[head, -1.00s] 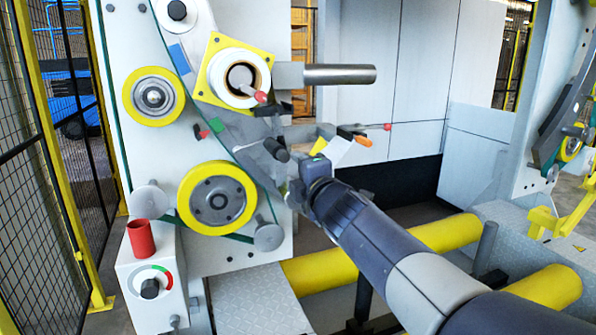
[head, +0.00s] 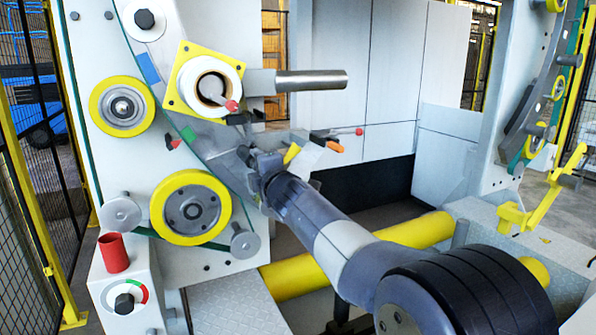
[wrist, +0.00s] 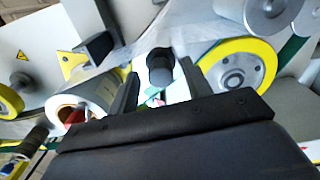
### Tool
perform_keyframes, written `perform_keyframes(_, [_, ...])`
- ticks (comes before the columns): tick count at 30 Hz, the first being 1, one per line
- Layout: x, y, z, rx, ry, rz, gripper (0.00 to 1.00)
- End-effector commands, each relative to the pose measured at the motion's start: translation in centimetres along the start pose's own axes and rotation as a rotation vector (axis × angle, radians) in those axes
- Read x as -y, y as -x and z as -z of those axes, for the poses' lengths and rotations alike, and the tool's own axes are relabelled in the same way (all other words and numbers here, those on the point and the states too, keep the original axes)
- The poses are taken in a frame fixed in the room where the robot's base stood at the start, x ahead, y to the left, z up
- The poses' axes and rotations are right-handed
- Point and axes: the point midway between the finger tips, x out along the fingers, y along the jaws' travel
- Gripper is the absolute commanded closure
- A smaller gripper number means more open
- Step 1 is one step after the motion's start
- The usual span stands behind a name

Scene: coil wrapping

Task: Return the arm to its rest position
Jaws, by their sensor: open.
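My gripper (wrist: 160,88) shows in the wrist view with its two dark fingers apart, and nothing is seen held between them. A dark round knob or post end (wrist: 160,68) shows beyond the gap between the fingers; I cannot tell how far away it is. In the head view my arm reaches from the lower right to the wrapping machine's grey ring (head: 215,138). My wrist is in front of the machine, right of the lower yellow-rimmed roller (head: 190,207). The fingertips are hard to make out there.
A white roll on a yellow plate (head: 181,100) sits above my wrist, with a steel bar (head: 311,80) to its right. A red cup (head: 113,252) stands on a control box at lower left. Yellow rollers (head: 420,231) lie below my arm. Mesh fencing (head: 40,190) stands at left.

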Motion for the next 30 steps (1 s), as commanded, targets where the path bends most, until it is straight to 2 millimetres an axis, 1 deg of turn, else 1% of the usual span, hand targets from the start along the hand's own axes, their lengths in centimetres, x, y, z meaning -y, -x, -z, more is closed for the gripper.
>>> perform_keyframes(1, [-0.1,-0.5,0.0,-0.001,0.0,0.001,0.53])
perform_keyframes(6, [0.0,-1.4,0.0,-0.001,0.0,0.0,0.53])
perform_keyframes(18, [0.1,-1.5,0.0,0.0,-0.006,0.0,0.53])
perform_keyframes(23, [0.0,-1.2,0.0,0.0,-0.003,-0.001,0.53])
perform_keyframes(26, [0.0,-0.6,0.0,0.0,0.001,-0.001,0.53])
perform_keyframes(30, [0.0,0.8,0.0,0.001,0.001,-0.002,0.53])
